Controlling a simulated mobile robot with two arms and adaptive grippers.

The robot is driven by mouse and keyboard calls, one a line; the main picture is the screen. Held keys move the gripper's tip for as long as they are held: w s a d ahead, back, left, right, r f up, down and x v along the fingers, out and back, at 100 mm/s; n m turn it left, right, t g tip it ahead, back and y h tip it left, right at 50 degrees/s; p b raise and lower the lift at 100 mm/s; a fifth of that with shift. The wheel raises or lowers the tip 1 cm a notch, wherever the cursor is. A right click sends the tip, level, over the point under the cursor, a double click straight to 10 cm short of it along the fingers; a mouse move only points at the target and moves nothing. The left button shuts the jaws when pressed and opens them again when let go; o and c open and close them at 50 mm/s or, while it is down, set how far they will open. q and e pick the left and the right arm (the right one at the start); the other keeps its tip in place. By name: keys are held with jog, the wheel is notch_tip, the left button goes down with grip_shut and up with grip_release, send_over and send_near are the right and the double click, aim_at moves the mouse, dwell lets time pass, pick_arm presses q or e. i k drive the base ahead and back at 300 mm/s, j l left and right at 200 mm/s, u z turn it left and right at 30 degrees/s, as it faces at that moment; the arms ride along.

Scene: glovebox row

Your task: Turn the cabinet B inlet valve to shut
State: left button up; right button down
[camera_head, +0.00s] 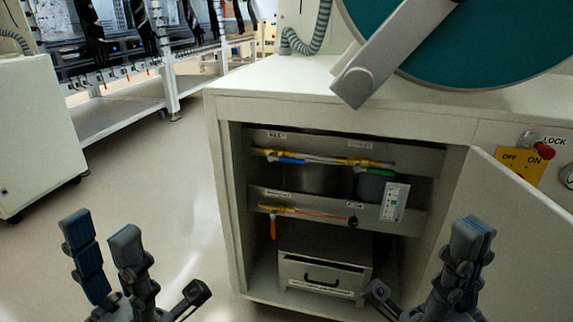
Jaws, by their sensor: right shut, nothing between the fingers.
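The open cabinet (226,190) holds two rows of valve piping; I cannot read its labels to tell whether it is cabinet B or which valve is the inlet. On the upper row, a blue lever (291,161) and a green lever (379,173) lie roughly along the pipe. On the lower row, an orange lever (273,229) hangs straight down at the left, and a dark round knob (352,221) sits at the right. My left gripper (150,258) is open and empty, left of the cabinet. My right gripper (425,260) is shut and empty, in front of the cabinet's right side.
The open cabinet door (510,235) swings out at right. A drawer box (322,277) stands on the cabinet floor, and a white tag (394,202) hangs inside. A yellow switch plate (520,166) with a red lock is at right. Clear floor (150,185) lies left of the cabinet.

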aim_at(271, 158)
jog(key=i+j+z, duration=0.5)
jog(key=i+j, duration=0.35)
